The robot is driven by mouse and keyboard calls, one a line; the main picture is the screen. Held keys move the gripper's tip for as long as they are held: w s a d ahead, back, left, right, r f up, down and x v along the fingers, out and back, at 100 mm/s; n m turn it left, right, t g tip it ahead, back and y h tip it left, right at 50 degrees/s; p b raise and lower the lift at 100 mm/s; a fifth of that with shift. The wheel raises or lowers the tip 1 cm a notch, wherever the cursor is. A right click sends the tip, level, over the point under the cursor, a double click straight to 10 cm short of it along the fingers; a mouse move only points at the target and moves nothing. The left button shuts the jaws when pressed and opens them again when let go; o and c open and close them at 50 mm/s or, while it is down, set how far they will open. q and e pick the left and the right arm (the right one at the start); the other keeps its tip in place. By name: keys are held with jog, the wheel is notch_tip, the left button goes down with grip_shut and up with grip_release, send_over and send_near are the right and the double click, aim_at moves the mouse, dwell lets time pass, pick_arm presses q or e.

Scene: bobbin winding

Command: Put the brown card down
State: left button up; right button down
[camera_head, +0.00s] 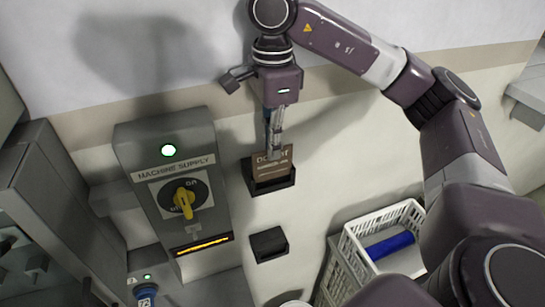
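The brown card (284,168) has pale lettering along its top and stands upright at the black wall holder (272,188), its lower edge behind the holder's front lip. My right gripper (274,146) points down at the card from above. Its fingers look closed together on the card's top edge, seen nearly edge-on. My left gripper is not in view.
A grey machine supply box (205,140) with a yellow rotary switch (184,202) and a lit green lamp is left of the holder. A smaller black holder (268,244) is below. A white crate (350,236) with a blue roll (390,245) stands lower right.

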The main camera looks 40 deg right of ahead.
aim_at(272, 178)
jog(key=shift+f, duration=1.5)
jog(key=shift+f+b, duration=0.2)
jog(key=shift+b, duration=0.1)
jog(key=c, duration=2.2)
grip_release()
jog(key=shift+o, duration=0.2)
jog(key=shift+r, duration=0.15)
jog(key=shift+r, duration=0.2)
notch_tip(272, 178, up, 12)
jog(key=shift+f+p, duration=0.1)
jog(key=shift+p, duration=1)
jog(key=shift+s+f, duration=0.1)
